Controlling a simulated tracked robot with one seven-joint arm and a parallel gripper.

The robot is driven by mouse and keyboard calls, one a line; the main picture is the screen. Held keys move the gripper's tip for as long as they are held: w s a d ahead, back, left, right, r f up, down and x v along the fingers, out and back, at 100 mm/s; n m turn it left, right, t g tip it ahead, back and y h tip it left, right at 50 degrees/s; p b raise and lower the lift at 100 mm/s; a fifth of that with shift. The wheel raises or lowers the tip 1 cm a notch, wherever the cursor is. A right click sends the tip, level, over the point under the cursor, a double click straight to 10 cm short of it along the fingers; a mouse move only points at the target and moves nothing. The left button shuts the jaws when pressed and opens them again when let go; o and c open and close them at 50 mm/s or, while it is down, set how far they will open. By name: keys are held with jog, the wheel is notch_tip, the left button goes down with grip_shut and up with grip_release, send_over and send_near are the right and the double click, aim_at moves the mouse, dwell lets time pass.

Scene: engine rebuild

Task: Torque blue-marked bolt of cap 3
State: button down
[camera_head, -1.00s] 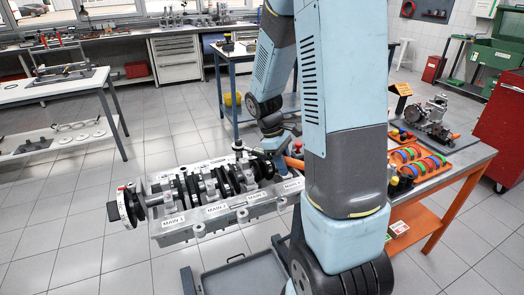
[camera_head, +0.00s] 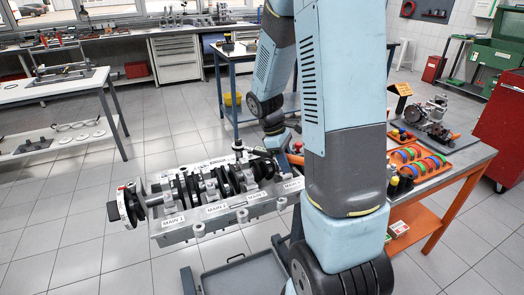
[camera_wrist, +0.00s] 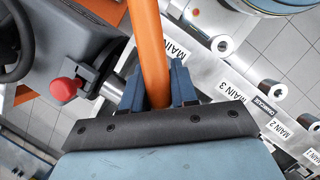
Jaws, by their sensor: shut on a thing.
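My gripper (camera_wrist: 158,90) is shut on an orange bar-shaped handle (camera_wrist: 148,40), which runs out of the top of the wrist view. A short orange piece of it (camera_head: 295,159) shows beside my arm in the head view. The handle's far end and any socket are hidden. The grey engine block (camera_head: 180,236) lies with its crankshaft (camera_head: 205,185) on top. Main-bearing labels run along its near side. The MAIN 3 label (camera_wrist: 236,85) is right of my gripper in the wrist view. I cannot make out a blue mark or the bolt of cap 3.
An orange-edged table (camera_head: 470,165) with coloured rings (camera_head: 431,164) and metal parts stands to the right. A red knob (camera_wrist: 64,89) on a grey body is left of my gripper. A dark tray (camera_head: 245,277) sits below the block. Floor at left is clear.

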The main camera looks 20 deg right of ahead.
jog(key=shift+w+d+n, duration=0.4)
jog(key=shift+w+d, duration=0.05)
jog(key=shift+w, duration=0.05)
dwell(0.4)
jog(key=shift+s, duration=0.15)
dwell(1.3)
jog(key=shift+r, duration=1.35)
dwell(3.5)
